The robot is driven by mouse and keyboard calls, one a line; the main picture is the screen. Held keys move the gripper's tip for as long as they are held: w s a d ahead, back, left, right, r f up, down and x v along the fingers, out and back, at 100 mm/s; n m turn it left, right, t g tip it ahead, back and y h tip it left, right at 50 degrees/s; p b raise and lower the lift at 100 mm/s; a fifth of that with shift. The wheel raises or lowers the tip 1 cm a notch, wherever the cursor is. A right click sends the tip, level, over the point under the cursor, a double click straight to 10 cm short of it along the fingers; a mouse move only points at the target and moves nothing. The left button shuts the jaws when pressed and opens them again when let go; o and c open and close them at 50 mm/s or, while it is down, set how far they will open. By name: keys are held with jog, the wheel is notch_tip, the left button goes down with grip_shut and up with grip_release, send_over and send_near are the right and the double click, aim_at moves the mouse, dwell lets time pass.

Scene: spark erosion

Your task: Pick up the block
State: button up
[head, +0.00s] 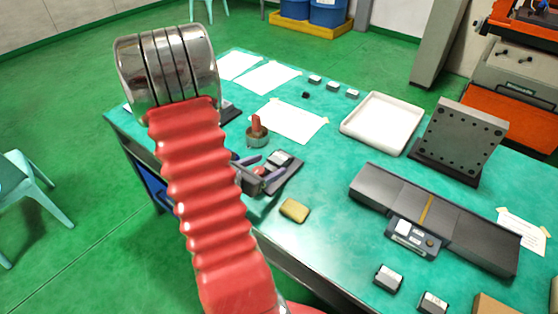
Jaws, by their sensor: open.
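A small silver-grey block (280,158) lies on a dark plate (291,172) near the left side of the green table, in the head view. My gripper (266,169) shows just right of my red bellows-covered arm, which hides part of it. Its fingers look apart, low over the dark plate and close to this block. I cannot tell whether they touch it. Similar small blocks stand at the back of the table (333,87) and at the front right, one left (389,277) and one right (433,302). Which one is the task's block is not clear.
A yellow sponge (294,210) lies just in front of the plate. A round pot with a red-brown piece (257,132) stands behind it. A white tray (382,123), a drilled dark plate (459,138) and a long dark device (435,215) occupy the right.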

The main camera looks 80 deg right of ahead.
aim_at(274, 163)
jog(key=shift+x, duration=1.95)
jog(key=shift+f, duration=0.1)
jog(key=shift+c, duration=0.2)
jog(key=c, duration=1.5)
